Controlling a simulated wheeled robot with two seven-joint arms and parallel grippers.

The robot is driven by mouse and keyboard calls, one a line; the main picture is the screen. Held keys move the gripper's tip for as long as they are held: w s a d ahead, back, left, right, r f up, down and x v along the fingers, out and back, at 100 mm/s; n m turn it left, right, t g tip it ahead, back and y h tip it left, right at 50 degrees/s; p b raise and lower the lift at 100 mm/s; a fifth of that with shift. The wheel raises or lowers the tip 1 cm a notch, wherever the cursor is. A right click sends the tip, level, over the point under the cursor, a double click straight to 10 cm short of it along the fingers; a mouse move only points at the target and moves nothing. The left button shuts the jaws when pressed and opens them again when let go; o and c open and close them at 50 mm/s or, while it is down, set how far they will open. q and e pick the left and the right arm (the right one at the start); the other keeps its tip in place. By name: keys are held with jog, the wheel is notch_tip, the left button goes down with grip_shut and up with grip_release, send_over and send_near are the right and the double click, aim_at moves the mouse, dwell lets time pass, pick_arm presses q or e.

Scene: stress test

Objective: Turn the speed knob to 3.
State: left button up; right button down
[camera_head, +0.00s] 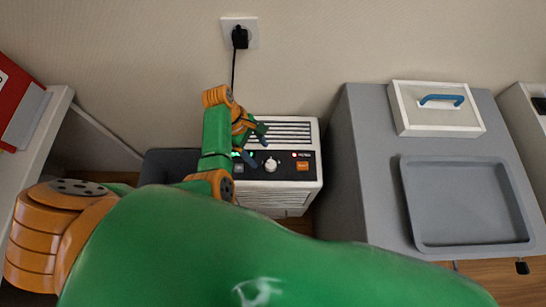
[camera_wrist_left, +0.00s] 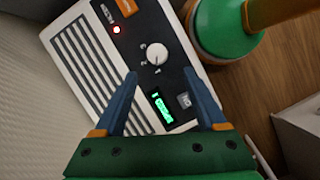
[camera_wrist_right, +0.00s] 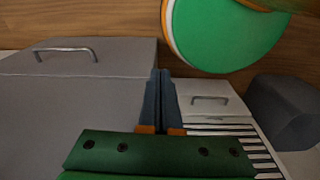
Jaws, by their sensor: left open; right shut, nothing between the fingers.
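A white appliance (camera_head: 292,133) with a slatted top has a black control panel (camera_head: 287,173). The round white speed knob (camera_head: 271,164) sits mid-panel; in the left wrist view the knob (camera_wrist_left: 157,54) has small marks around it, too small to read for certain. My left gripper (camera_head: 257,146) is open above the panel, just left of the knob. In the left wrist view its fingertips (camera_wrist_left: 160,73) are spread, with the knob just beyond them, not visibly touched. My right gripper (camera_wrist_right: 161,72) is shut and empty, seen only in the right wrist view.
The panel also has a lit green display (camera_wrist_left: 160,107), a grey button (camera_wrist_left: 184,100), a red light (camera_wrist_left: 117,30) and an orange button (camera_head: 302,166). A grey cabinet with a recessed tray (camera_head: 408,205) and a blue-handled box (camera_head: 437,121) stands right. A black plug (camera_head: 240,37) is in the wall.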

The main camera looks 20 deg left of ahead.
aim_at(270, 164)
pick_arm(q)
jog(key=shift+n, duration=0.3)
jog(key=b+x, duration=0.1)
jog(key=x, duration=0.2)
jog(key=d+b+x, duration=0.1)
jog(key=x, duration=0.2)
jog(key=shift+b, duration=0.3)
jog(key=shift+w+d+f, duration=0.15)
jog(key=shift+d+f, duration=0.05)
grip_shut()
